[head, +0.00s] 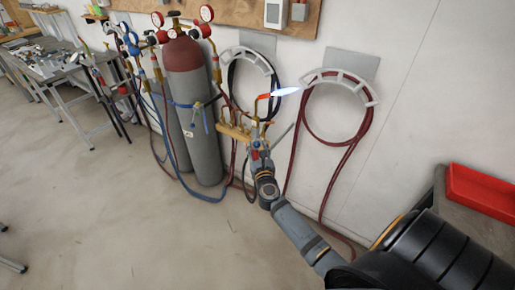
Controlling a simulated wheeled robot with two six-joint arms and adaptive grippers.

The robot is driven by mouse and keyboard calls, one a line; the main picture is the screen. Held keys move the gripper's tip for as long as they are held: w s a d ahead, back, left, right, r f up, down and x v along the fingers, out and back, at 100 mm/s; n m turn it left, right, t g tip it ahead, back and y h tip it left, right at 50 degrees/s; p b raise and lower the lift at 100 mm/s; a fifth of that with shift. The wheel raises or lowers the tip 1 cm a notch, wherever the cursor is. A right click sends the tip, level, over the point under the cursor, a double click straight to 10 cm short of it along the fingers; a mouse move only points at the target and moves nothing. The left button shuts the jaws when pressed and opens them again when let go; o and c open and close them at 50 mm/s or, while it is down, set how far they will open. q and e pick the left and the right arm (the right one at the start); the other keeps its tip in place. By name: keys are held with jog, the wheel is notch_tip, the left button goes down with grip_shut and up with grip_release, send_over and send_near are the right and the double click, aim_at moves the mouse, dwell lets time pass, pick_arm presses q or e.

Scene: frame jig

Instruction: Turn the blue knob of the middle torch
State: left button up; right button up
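A brass torch bracket (234,131) with small valves shows beside the gas cylinders. My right arm reaches in from the lower right. Its gripper (259,147) is at the right end of the bracket, below the flame. Small blue and red spots show at the gripper, but I cannot tell which knob is there or whether the fingers touch it. The finger gap is too small to make out. My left gripper is not in view.
A red-topped grey cylinder (203,130) with gauges stands left of the bracket. Red hoses (293,160) hang from a white wall holder (341,80). A cluttered workbench (50,62) is at the left, and a red bin (482,190) at the right. The middle floor is clear.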

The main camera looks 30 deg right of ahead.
grip_shut()
jog(key=shift+r+n+p, duration=0.3)
jog(key=shift+n+p, duration=0.5)
jog(key=shift+n, duration=0.3)
jog(key=shift+n+p, duration=0.4)
jog(key=shift+n, duration=0.5)
jog(key=shift+f+n, duration=0.25)
jog(key=shift+n, duration=0.65)
jog(key=shift+o, duration=1.2)
grip_release()
jog(key=shift+s+f, duration=0.1)
jog(key=shift+s, duration=0.15)
jog(key=v, duration=1.1)
jog(key=shift+s, duration=0.25)
